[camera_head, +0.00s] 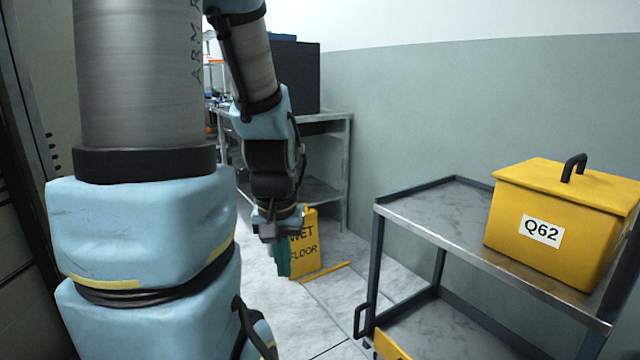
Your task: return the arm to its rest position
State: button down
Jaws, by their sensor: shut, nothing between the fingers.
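My arm, with light blue joint covers and grey links, fills the left and middle of the head view. It reaches down from the top, bent, and ends in my gripper (283,268). The gripper points down with its teal fingers shut and nothing visible between them. It hangs in front of the yellow wet floor sign and left of the cart, apart from the cart.
A grey metal cart (412,208) stands at the right, bearing a yellow lidded box (545,258) labelled Q62. A yellow wet floor sign (308,257) stands behind my gripper. A metal shelf table (343,150) with a dark box (298,75) is farther back. Tiled floor between is partly clear.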

notch_tip(320, 180, up, 16)
jog(key=p, duration=1.4)
jog(key=shift+r, duration=0.2)
